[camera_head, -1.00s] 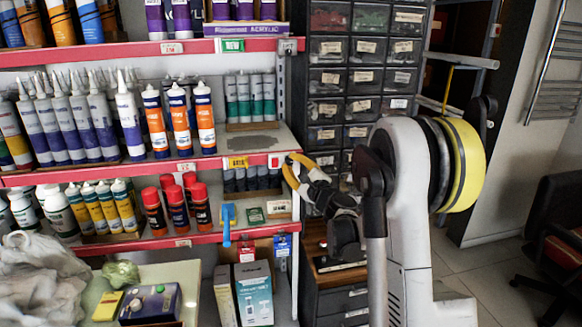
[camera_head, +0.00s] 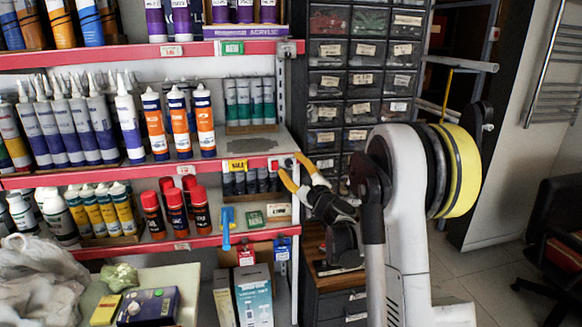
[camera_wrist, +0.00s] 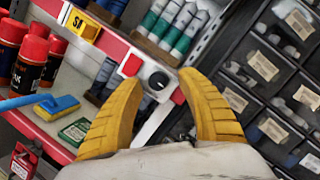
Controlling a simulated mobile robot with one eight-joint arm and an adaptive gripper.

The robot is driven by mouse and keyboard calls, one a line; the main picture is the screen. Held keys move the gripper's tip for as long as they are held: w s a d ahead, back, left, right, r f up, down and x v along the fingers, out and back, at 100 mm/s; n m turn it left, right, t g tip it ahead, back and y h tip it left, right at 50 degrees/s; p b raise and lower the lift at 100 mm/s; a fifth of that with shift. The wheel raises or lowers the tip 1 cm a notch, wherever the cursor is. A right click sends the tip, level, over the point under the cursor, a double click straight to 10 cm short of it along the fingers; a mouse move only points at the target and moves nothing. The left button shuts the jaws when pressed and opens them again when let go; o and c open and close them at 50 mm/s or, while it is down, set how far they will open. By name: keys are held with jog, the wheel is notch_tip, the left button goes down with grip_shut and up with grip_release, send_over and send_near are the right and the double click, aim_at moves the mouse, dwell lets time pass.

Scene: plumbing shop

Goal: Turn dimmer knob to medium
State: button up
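The dimmer knob (camera_wrist: 158,80) is a dark round knob on a pale plate on the red shelf edge in the wrist view. In the head view its plate (camera_head: 289,163) is small, and its setting is too small to read. My gripper (camera_wrist: 160,79) has two yellow fingers spread apart, with the knob showing in the gap between their tips. In the head view my gripper (camera_head: 289,166) is at the right end of the middle shelf edge. I cannot tell whether the fingertips touch the knob or its plate.
A red square part (camera_wrist: 130,65) sits just left of the knob. A blue-handled brush (camera_wrist: 55,104) and a green box (camera_wrist: 74,131) lie on the shelf below. Dark drawer cabinets (camera_head: 361,80) stand close on the right, and red-capped cans (camera_head: 175,208) stand left.

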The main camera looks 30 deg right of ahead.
jog(key=s+f, duration=0.2)
jog(key=s, duration=1)
jog(key=shift+w, duration=0.1)
